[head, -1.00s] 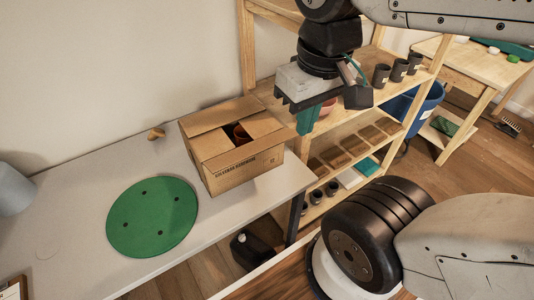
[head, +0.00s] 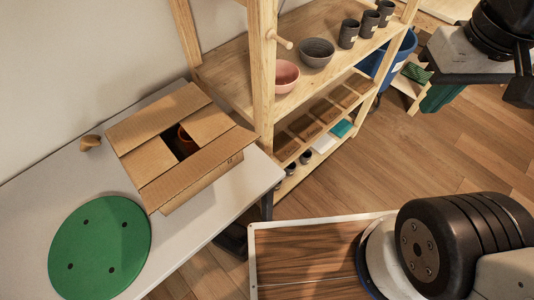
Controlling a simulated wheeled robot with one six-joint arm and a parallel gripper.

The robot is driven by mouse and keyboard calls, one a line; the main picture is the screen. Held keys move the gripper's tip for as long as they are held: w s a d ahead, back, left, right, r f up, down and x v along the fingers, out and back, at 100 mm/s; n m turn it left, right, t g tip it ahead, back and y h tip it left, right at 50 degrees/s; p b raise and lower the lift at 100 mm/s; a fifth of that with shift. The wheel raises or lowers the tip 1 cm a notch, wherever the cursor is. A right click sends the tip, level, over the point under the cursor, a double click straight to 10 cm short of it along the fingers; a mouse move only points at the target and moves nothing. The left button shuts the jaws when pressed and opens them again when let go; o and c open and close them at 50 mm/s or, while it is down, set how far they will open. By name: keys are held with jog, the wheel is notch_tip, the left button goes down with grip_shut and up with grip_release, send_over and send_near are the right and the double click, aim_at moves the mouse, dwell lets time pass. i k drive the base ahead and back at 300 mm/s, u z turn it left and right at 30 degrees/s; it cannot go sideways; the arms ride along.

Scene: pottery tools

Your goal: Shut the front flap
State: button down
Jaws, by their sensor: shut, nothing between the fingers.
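The back flap (head: 158,117) and the two side flaps frame a small dark gap. A terracotta-coloured item (head: 186,140) shows inside, mostly hidden. My gripper (head: 440,98), with green fingers, is at the upper right, well away from the box and over the floor side. It is shut and empty.
A green round disc (head: 100,245) lies on the table (head: 222,205) left of the box, with a small wooden piece (head: 90,142) behind. A wooden shelf (head: 225,75) with bowls and dark cups stands close right of the box. Open floor (head: 450,150) lies farther right.

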aim_at(155, 195)
jog(key=z, duration=0.15)
jog(key=k, duration=1.25)
jog(key=u, duration=1.9)
